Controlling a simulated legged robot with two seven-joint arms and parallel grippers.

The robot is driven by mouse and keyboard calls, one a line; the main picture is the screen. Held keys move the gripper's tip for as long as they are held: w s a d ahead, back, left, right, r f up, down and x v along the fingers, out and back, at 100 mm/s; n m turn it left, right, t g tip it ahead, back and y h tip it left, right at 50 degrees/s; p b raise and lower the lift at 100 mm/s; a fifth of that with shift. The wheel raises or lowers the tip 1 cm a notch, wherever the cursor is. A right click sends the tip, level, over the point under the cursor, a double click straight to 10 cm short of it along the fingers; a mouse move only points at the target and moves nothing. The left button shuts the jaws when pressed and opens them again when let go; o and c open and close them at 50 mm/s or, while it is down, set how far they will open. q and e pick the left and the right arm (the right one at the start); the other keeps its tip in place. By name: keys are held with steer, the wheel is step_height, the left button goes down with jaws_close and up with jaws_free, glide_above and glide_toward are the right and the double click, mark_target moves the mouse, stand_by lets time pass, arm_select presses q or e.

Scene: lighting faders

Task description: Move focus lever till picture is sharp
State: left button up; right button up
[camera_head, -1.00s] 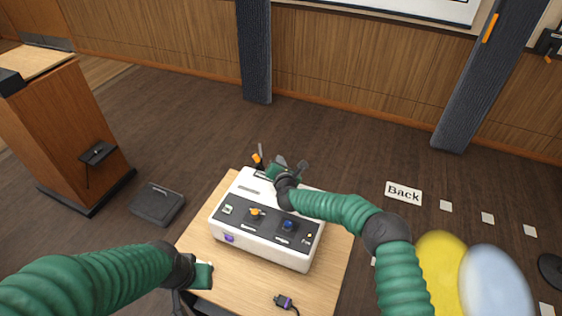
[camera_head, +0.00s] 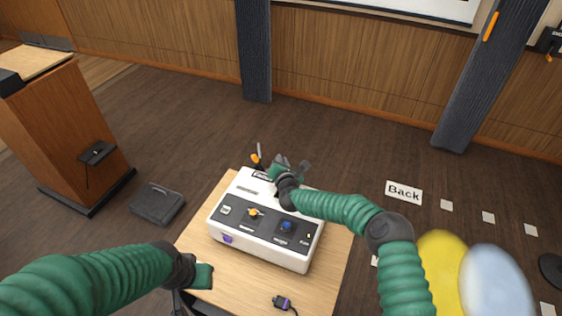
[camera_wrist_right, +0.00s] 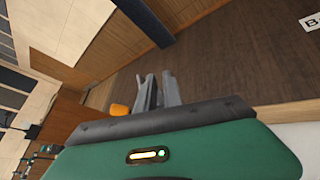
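The white console box (camera_head: 270,254) stands on the wooden table. Behind its back edge is a thin upright lever with an orange part (camera_head: 255,158), which I take for the focus lever. An orange piece also shows in the right wrist view (camera_wrist_right: 119,110), left of the fingers. My right gripper (camera_head: 291,164) is over the box's back edge, right of the lever and apart from it. Its grey fingers (camera_wrist_right: 160,90) are spread with nothing between them. My left gripper (camera_head: 203,274) is low over the table's left side; its fingers are not clear. The projection screen (camera_head: 430,6) is mostly cut off.
The box top carries an orange knob (camera_head: 253,212) and a blue knob (camera_head: 286,226). A cable plug (camera_head: 283,302) lies at the table's front. A wooden lectern (camera_head: 60,135) and a dark floor case (camera_head: 157,203) stand left. The floor behind the table is clear.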

steer(key=o, duration=0.6)
steer(key=shift+d, duration=0.65)
steer(key=shift+c, duration=0.2)
steer(key=b+v, duration=0.1)
steer(key=v, duration=1.5)
steer(key=shift+s+a+b, duration=0.1)
steer(key=shift+a+b, duration=0.1)
steer(key=shift+b, duration=0.2)
steer(key=shift+s+a+r, duration=0.1)
steer(key=shift+s, duration=0.2)
arm_select(q)
steer(key=shift+d+f, duration=0.3)
steer(key=shift+f, duration=0.55)
steer(key=shift+d, duration=0.1)
steer(key=shift+c, duration=0.2)
